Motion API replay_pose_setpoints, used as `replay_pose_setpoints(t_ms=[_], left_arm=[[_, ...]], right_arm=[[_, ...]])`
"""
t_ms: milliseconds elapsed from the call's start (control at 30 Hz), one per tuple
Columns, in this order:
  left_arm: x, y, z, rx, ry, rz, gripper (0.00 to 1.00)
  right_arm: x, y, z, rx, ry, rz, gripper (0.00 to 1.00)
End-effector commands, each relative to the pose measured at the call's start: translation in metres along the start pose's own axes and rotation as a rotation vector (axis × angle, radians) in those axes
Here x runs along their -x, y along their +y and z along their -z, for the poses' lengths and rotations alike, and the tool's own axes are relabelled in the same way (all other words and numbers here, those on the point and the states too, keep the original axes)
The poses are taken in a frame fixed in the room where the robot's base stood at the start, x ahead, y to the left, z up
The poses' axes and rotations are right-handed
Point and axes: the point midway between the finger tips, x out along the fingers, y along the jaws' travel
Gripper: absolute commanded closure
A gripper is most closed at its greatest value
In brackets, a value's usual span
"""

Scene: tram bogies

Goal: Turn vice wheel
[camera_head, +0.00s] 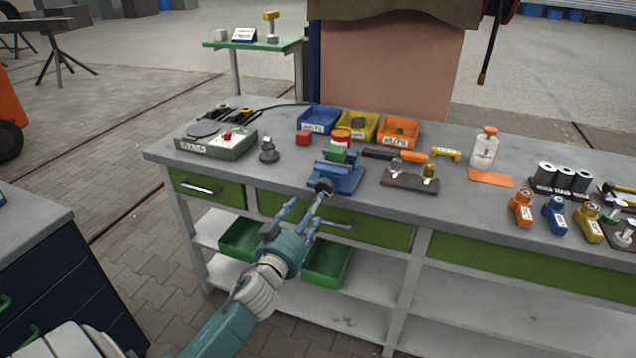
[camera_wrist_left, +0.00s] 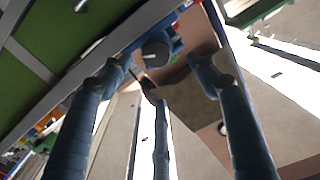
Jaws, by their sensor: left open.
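The blue vice (camera_head: 345,178) stands at the front edge of the workbench, with a green block (camera_head: 340,155) at its jaws. Its dark round wheel (camera_head: 324,186) faces the front. My left gripper (camera_head: 306,204) is just in front of and below the wheel, its fingers spread and pointing at it. In the left wrist view the wheel (camera_wrist_left: 156,52) shows ahead, between the two upper fingertips of the open gripper (camera_wrist_left: 158,75). No finger clearly touches the wheel. My right gripper is not in view.
Blue (camera_head: 319,121), yellow (camera_head: 358,125) and orange (camera_head: 399,132) bins stand behind the vice. A dark plate with fittings (camera_head: 410,181) lies right of it, a grey-green device (camera_head: 216,144) to the left. Green drawers (camera_head: 370,233) lie under the bench edge, below the vice.

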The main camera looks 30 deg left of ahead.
Motion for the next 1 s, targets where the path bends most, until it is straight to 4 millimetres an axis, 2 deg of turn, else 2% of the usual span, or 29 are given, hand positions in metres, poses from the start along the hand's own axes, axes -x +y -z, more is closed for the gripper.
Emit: replay_pose_setpoints(t_ms=[300, 500, 700, 967, 1000], left_arm=[[-0.056, 0.0, 0.001, -0.002, -0.002, 0.001, 0.4], [-0.088, 0.0, -0.001, -0.002, -0.003, 0.001, 0.4], [-0.102, 0.0, -0.002, -0.001, -0.003, -0.001, 0.4], [-0.103, 0.0, -0.002, -0.002, -0.004, -0.001, 0.4], [-0.103, 0.0, -0.002, -0.002, -0.004, -0.001, 0.44]], right_arm=[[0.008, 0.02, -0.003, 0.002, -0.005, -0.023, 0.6], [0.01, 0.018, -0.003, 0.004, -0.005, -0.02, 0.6], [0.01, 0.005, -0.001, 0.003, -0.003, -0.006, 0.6], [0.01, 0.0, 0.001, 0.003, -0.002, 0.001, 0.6], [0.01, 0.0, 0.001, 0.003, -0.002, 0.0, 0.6]])
